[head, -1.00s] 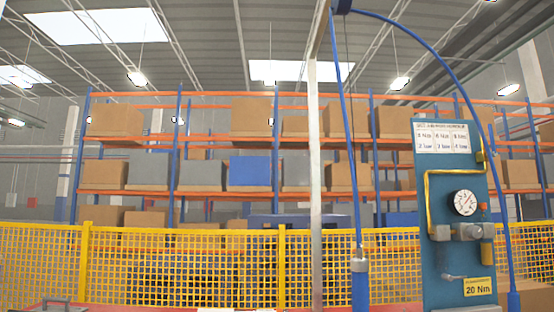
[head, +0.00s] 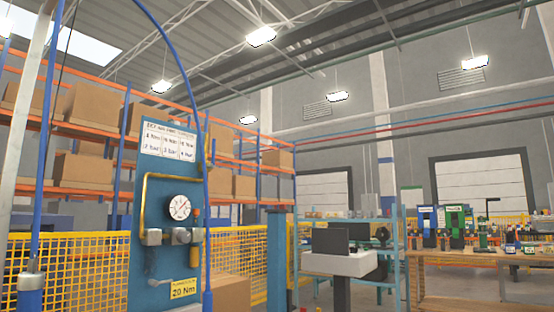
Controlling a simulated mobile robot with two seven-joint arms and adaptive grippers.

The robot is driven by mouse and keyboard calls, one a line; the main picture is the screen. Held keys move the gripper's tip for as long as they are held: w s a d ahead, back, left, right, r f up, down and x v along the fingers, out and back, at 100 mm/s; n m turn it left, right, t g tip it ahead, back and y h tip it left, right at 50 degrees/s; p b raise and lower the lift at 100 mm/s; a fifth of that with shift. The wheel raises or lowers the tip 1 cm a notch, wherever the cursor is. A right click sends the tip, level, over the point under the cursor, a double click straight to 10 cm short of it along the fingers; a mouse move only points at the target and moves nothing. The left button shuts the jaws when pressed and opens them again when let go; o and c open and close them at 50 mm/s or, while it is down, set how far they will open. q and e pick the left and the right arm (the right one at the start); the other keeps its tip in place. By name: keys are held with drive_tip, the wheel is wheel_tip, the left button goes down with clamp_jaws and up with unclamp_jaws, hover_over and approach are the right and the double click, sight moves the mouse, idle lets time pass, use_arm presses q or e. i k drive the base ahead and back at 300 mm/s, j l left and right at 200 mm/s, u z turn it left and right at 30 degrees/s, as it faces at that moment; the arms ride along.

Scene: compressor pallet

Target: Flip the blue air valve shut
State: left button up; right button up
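A blue upright panel (head: 148,268) stands left of centre in the head view. It carries a round white pressure gauge (head: 179,207), a brass pipe (head: 145,190) and grey fittings (head: 152,237) below the gauge. A small grey lever-like part (head: 156,283) sits low on the panel; I cannot tell for sure whether it is the air valve. No clearly blue valve handle can be made out. Neither of my grippers is in view.
A blue hose (head: 183,82) arches over the panel and hangs down its right side. A blue tool (head: 31,290) hangs at the left. Yellow mesh fence (head: 62,262) and racks stand behind. A blue-framed bench (head: 387,228) and wooden workbench (head: 470,256) stand at the right.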

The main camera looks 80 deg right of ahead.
sight(212, 165)
drive_tip(key=z, duration=2.05)
drive_tip(key=i+l, duration=0.15)
drive_tip(key=l, duration=0.2)
drive_tip(key=i+l+z, duration=0.1)
drive_tip(key=l, duration=0.2)
drive_tip(key=i+l+z, duration=0.1)
drive_tip(key=l, duration=0.25)
drive_tip(key=l+z, duration=0.15)
drive_tip(key=l, duration=0.9)
